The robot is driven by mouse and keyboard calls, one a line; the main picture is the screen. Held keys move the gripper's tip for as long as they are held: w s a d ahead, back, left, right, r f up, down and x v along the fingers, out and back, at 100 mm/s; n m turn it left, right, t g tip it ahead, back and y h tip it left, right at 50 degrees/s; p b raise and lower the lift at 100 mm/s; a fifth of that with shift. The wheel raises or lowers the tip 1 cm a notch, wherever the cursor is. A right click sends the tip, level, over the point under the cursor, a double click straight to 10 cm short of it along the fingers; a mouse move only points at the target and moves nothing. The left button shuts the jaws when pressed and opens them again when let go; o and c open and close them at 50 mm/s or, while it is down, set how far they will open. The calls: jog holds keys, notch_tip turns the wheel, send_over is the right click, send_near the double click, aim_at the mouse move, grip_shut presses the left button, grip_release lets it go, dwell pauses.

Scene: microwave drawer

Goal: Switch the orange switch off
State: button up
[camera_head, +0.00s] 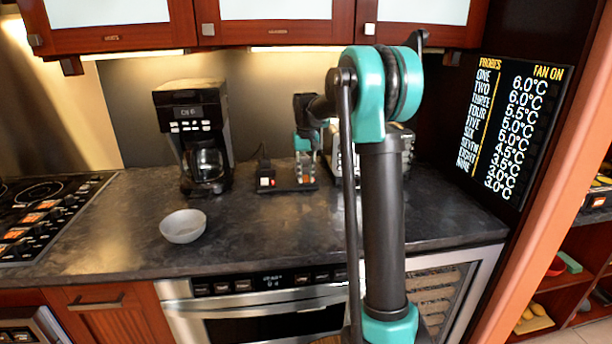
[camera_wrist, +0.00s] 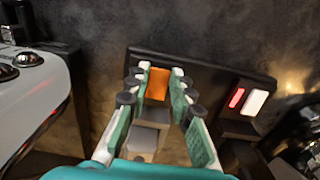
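The orange switch (camera_wrist: 157,84) shows in the wrist view, set on a dark switch base (camera_wrist: 215,74). Its on or off position is not clear. A second switch, red and white (camera_wrist: 247,99), sits on the right part of the same base. In the head view, the switch base (camera_head: 283,189) lies on the counter left of my arm, with the red and white switch (camera_head: 266,182) at its left end. My gripper (camera_wrist: 157,77) is open and empty, its fingertips on either side of the orange switch in the wrist view. I cannot tell whether they touch it.
A coffee maker (camera_head: 196,140) stands left of the switch base, and a grey bowl (camera_head: 183,226) lies in front of it. A silver appliance (camera_head: 404,140) is partly hidden behind my arm. Cabinets (camera_head: 265,33) hang above. The front counter (camera_head: 270,235) is clear.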

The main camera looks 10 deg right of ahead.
grip_shut()
jog(key=shift+w+r+g, duration=0.1)
jog(key=shift+w+g, duration=0.1)
jog(key=shift+g, duration=0.55)
jog(key=shift+w+r+g, duration=0.1)
jog(key=shift+w+g, duration=0.1)
jog(key=shift+g, duration=0.55)
jog(key=o, duration=0.7)
grip_release()
jog(key=shift+c, duration=0.2)
